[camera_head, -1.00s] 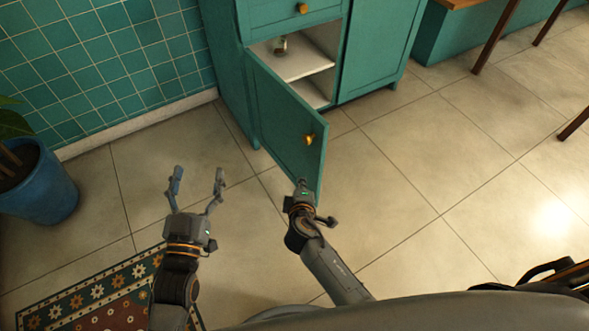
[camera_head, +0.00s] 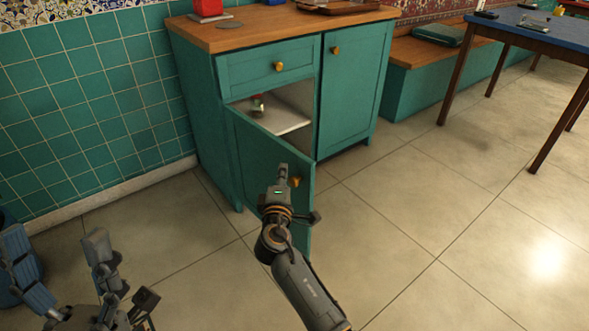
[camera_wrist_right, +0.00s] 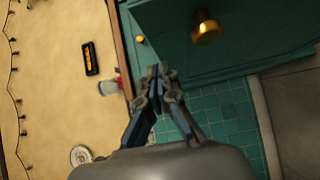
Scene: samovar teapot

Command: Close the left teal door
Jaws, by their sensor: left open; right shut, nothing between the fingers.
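The left teal door (camera_head: 255,150) of the cabinet stands open, swung out toward me from its left hinge side. Its brass knob (camera_head: 296,181) is near its free edge; a large brass knob (camera_wrist_right: 207,28) on a teal panel shows in the right wrist view. My right gripper (camera_head: 283,172) is shut and empty, overlapping the door just left of the knob. I cannot tell whether it touches the door. In the wrist view its fingers (camera_wrist_right: 158,75) are together, below and left of the knob. My left gripper (camera_head: 57,250) is open and empty at the lower left, away from the door.
The cabinet's inner shelf (camera_head: 285,120) holds a small item (camera_head: 258,105). The drawer (camera_head: 265,68) above and the right door (camera_head: 350,85) are shut. A tiled wall (camera_head: 95,110) is at left, a blue table (camera_head: 535,28) at right. The floor at right is clear.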

